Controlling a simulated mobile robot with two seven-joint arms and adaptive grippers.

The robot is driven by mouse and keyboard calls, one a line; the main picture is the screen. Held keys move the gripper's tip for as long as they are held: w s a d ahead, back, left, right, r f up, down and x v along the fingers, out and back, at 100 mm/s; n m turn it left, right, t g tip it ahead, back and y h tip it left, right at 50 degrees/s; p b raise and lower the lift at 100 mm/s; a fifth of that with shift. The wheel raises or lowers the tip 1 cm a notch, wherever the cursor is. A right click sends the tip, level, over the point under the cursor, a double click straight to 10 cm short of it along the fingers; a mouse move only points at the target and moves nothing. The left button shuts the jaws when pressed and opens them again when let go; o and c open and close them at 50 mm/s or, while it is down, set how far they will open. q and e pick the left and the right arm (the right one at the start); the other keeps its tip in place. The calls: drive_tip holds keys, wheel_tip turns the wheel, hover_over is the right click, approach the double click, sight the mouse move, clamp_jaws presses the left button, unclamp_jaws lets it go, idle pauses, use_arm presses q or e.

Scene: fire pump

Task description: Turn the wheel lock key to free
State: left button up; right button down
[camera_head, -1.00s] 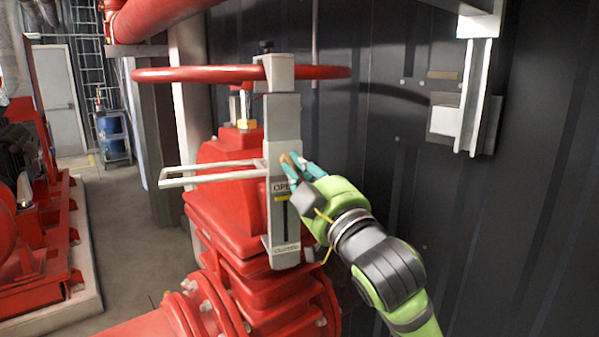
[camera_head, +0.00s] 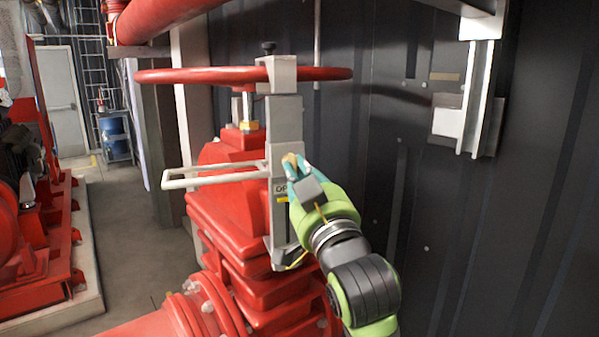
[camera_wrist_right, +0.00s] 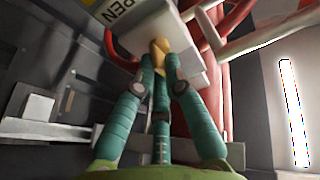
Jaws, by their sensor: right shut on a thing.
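The brass-coloured wheel lock key (camera_head: 289,160) sticks out of the grey lock box (camera_head: 285,128) on the valve. It also shows in the right wrist view (camera_wrist_right: 158,49), between the fingertips. My right gripper (camera_head: 296,168) is shut on the key, with its teal fingers around it. The fingers and wrist hide part of the box and most of the "OPEN" label (camera_head: 281,188). The red handwheel (camera_head: 200,76) lies level above the box, with a grey clamp (camera_head: 276,72) over its rim. My left gripper is not in view.
A pale bar handle (camera_head: 215,180) sticks out to the left of the box. The red valve body (camera_head: 235,215) stands behind and below. A dark panelled wall (camera_head: 400,220) is close on the right, with a metal bracket (camera_head: 478,95). Floor is open at left.

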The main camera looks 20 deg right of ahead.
drive_tip(key=shift+r, duration=0.1)
drive_tip(key=c, duration=1.3)
unclamp_jaws()
wheel_tip(320, 180, up, 10)
drive_tip(key=shift+f, duration=0.1)
